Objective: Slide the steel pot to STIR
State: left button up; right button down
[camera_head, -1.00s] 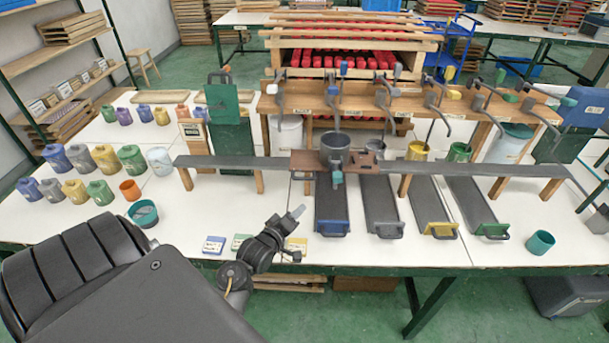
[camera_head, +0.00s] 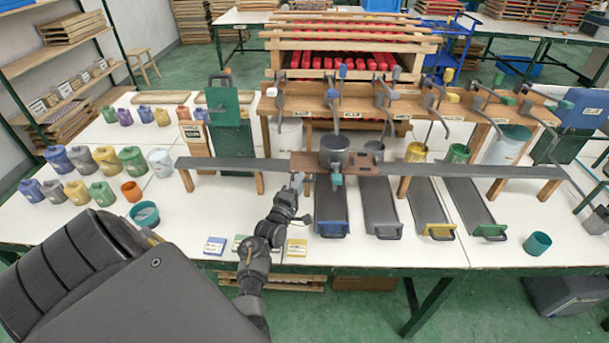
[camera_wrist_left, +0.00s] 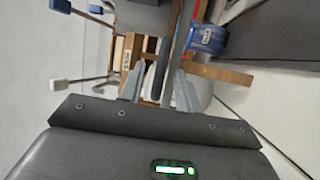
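The steel pot (camera_head: 335,150) stands upright on a brown sliding carriage (camera_head: 305,162) on the long dark rail (camera_head: 235,163). A teal handle (camera_head: 336,180) hangs from the carriage's front. My left gripper (camera_head: 298,182) is just in front of the rail, left of the teal handle and apart from it. In the left wrist view its two fingers (camera_wrist_left: 158,90) are spread, with dark bars showing between or beyond them; I see nothing clamped. Small labels (camera_head: 350,114) run along the wooden rack behind the rail, too small to read. My right gripper is not in view.
Dark ramps with blue (camera_head: 333,230), yellow (camera_head: 440,231) and green (camera_head: 490,232) handles lie in front of the rail. Levers (camera_head: 433,105) hang from the rack (camera_head: 410,103). Jars (camera_head: 105,160) crowd the left table.

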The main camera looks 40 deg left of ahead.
pick_arm(q)
jog(key=x, duration=0.3)
jog(key=shift+w, duration=0.2)
jog(key=c, duration=0.7)
jog(key=shift+r, duration=0.1)
grip_shut()
jog(key=shift+d, duration=0.1)
